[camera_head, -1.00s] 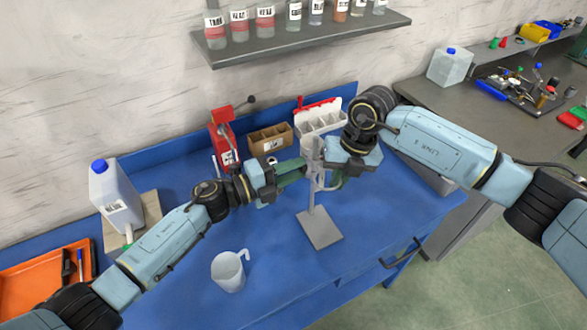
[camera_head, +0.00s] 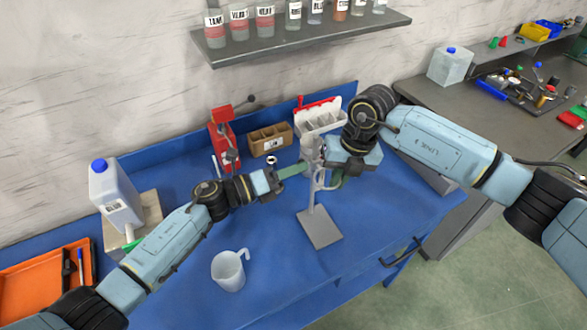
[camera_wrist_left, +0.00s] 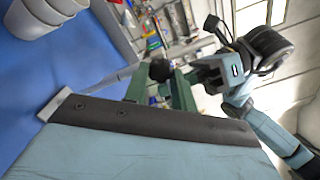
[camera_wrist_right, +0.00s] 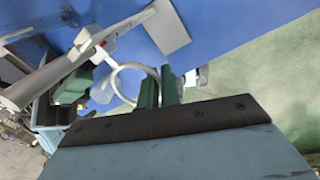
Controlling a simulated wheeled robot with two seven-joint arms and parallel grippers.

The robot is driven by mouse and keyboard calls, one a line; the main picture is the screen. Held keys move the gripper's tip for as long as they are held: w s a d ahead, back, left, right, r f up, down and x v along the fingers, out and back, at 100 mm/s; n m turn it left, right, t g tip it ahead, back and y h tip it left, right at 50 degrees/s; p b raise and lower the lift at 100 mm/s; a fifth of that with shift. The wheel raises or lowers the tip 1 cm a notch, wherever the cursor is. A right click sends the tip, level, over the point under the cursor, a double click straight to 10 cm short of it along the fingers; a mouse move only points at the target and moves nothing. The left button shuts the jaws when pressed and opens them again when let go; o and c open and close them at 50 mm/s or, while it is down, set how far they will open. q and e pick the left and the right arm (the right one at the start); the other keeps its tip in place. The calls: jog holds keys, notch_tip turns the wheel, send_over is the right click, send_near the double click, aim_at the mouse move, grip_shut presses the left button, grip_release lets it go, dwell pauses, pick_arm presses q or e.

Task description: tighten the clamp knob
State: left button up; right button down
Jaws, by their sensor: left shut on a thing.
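A grey stand (camera_head: 320,228) stands upright on the blue bench, with a clamp (camera_head: 313,150) high on its post and a grey ring (camera_head: 336,180) on its right side. My left gripper (camera_head: 296,170) comes to the post from the left. In the left wrist view its green fingers (camera_wrist_left: 160,88) are shut on a dark round knob (camera_wrist_left: 158,69). My right gripper (camera_head: 341,178) is on the other side of the post. In the right wrist view its fingers (camera_wrist_right: 161,88) are close together about the edge of the ring (camera_wrist_right: 125,76); contact is unclear.
A bottle shelf (camera_head: 300,42) hangs above. The bench front is mostly clear.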

pick_arm(q)
jog(key=shift+s, duration=0.1)
dwell(0.3)
jog(key=o, duration=0.7)
jog(key=shift+o, duration=0.2)
jog(key=v, duration=1.2)
jog(key=shift+d, duration=0.1)
pick_arm(e)
jog(key=c, duration=1.5)
grip_release()
jog(key=shift+c, duration=0.2)
